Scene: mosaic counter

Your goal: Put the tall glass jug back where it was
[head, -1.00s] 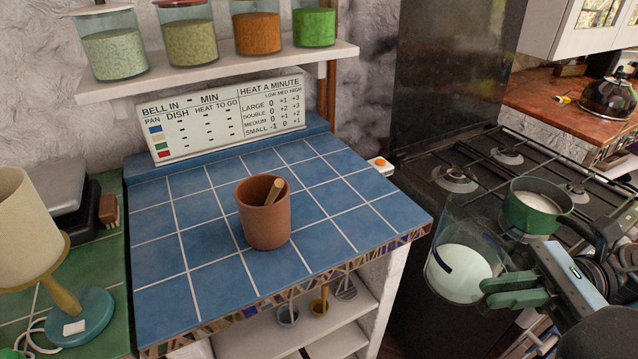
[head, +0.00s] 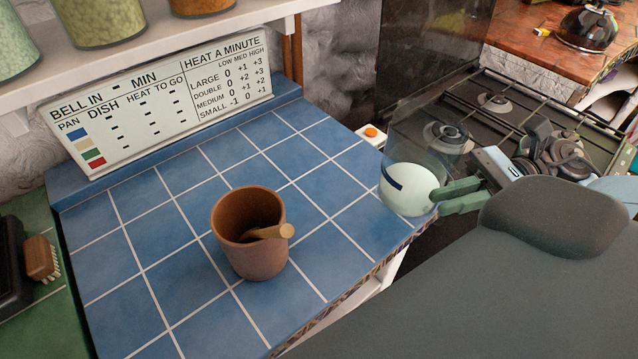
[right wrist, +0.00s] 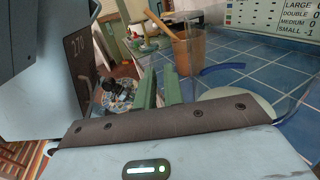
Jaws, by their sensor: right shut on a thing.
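The tall glass jug (head: 408,190) is clear, with white contents at the bottom and a dark blue mark on its side. My right gripper (head: 448,194) is shut on the jug's right side in the head view and holds it upright. The jug shows over the right corner of the blue tiled counter (head: 190,235); I cannot tell whether its base touches the tiles. In the right wrist view the jug (right wrist: 240,98) is beside the green fingers (right wrist: 160,90), partly hidden by the gripper body. My left gripper is not in view.
A terracotta pot (head: 250,255) holding a wooden-handled tool stands mid-counter. A white box with an orange button (head: 371,132) is just behind the jug. A chart board (head: 160,100) stands at the back. The stove (head: 480,125) is to the right. Tiles around the pot are clear.

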